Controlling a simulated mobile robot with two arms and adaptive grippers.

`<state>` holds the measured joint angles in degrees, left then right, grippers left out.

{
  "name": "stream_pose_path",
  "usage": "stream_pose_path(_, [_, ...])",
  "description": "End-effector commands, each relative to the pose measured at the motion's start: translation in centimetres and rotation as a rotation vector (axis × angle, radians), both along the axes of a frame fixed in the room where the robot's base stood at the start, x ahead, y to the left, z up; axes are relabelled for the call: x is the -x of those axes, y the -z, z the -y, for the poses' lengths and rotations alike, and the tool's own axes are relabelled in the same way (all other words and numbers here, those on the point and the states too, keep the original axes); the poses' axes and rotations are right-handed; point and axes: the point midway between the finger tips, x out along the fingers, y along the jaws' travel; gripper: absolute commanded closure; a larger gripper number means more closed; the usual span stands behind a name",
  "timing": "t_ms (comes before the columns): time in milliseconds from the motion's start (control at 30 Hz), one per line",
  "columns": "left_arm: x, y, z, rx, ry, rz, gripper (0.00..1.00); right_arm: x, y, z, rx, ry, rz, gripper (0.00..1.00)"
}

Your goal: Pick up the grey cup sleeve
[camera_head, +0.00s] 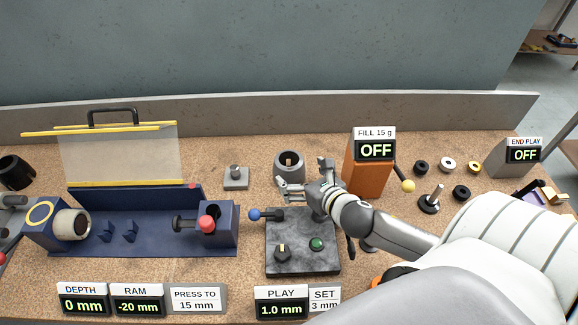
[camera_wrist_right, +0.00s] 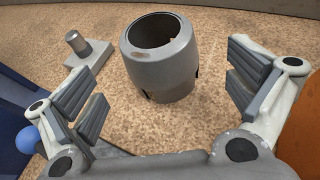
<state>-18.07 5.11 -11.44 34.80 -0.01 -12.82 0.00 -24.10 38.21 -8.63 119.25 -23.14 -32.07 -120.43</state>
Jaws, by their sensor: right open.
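The grey cup sleeve (camera_head: 289,164) is a short hollow cylinder standing upright on the speckled bench top, near the back. In the right wrist view the grey sleeve (camera_wrist_right: 160,62) shows its open top and a brownish mark on the rim. My right gripper (camera_head: 296,188) is just in front of the sleeve in the head view. In the right wrist view the right gripper (camera_wrist_right: 165,95) is open, with its padded fingers spread to either side and the sleeve ahead, apart from both pads. My left gripper is not in view.
A small grey block with a peg (camera_head: 235,177) stands left of the sleeve. An orange dispenser (camera_head: 366,178) stands close on the right. A dark control box (camera_head: 302,256) with a blue-knobbed lever lies below my gripper. The blue press (camera_head: 150,240) is further left.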

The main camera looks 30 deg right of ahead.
Motion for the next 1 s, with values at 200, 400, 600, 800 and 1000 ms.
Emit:
stream_pose_path(200, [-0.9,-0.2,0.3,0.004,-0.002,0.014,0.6,-1.4,0.5,0.1,-0.001,0.0,0.001,0.0])
stream_pose_path(400, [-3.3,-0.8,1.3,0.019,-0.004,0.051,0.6,-3.3,1.4,0.0,-0.004,0.002,0.001,0.0])
stream_pose_path(600, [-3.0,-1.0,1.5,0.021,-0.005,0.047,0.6,-5.5,2.5,0.2,-0.001,0.001,0.0,0.0])
stream_pose_path(800, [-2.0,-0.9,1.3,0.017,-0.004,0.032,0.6,-6.1,2.9,0.1,0.0,-0.001,0.0,0.0])
stream_pose_path(1000, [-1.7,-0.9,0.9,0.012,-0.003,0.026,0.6,-6.1,2.8,0.1,0.0,-0.001,-0.001,0.06])
